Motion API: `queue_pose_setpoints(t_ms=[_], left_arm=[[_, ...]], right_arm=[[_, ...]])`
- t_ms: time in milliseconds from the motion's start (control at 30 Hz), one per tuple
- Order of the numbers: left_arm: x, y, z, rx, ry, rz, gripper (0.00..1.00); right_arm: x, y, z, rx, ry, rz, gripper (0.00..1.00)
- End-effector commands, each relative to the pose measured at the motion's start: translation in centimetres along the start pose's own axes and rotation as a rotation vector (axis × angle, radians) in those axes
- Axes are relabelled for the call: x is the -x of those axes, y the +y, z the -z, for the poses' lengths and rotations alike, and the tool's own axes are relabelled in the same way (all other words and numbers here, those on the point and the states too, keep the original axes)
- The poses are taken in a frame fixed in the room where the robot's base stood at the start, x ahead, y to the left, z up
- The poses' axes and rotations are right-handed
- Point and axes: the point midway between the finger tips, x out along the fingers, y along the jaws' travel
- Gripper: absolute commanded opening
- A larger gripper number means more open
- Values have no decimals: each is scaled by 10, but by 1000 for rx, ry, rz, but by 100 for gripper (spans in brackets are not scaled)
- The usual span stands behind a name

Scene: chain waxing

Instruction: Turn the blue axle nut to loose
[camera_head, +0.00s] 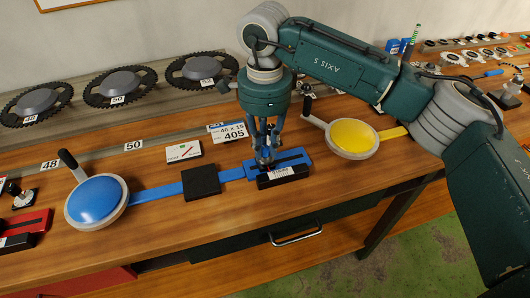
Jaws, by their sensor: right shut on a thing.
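My right gripper (265,154) reaches down onto the blue axle stand (303,155) in the middle of the bench. Its fingers are shut on the small axle nut at the top of this stand. The fingers hide most of the nut, so its turn position cannot be told. The blue stand has a dark slot and a black block with a white label (281,173) at its front. A blue strap (160,192) runs left from it to a round blue pad with a lever handle (97,200). My left gripper is not in view.
A black square pad (201,181) lies on the blue strap. A yellow round pad with a lever (352,138) stands to the right. A card reading 405 (232,134) is behind the stand. Chainrings (122,84) line the back left. Bare wood lies along the front edge.

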Motion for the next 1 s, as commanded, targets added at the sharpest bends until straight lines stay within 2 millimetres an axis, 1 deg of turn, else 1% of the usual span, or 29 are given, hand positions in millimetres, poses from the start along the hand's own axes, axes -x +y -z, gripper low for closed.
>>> queue_pose_setpoints(t_ms=[33, 100, 300, 500, 700, 1000], left_arm=[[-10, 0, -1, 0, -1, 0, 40], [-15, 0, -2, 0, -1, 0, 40], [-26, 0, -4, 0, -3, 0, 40], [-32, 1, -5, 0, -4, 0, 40], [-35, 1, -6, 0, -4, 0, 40], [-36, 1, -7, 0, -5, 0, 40]], right_arm=[[-2, -2, 0, 43, -2, 7, 0], [-2, -2, 0, 106, -2, 7, 0], [0, -2, 0, 267, -2, 7, 0], [1, -1, -1, 386, -2, 7, 0], [2, -1, -1, 457, -2, 7, 0], [3, -1, -1, 489, -2, 7, 0]])
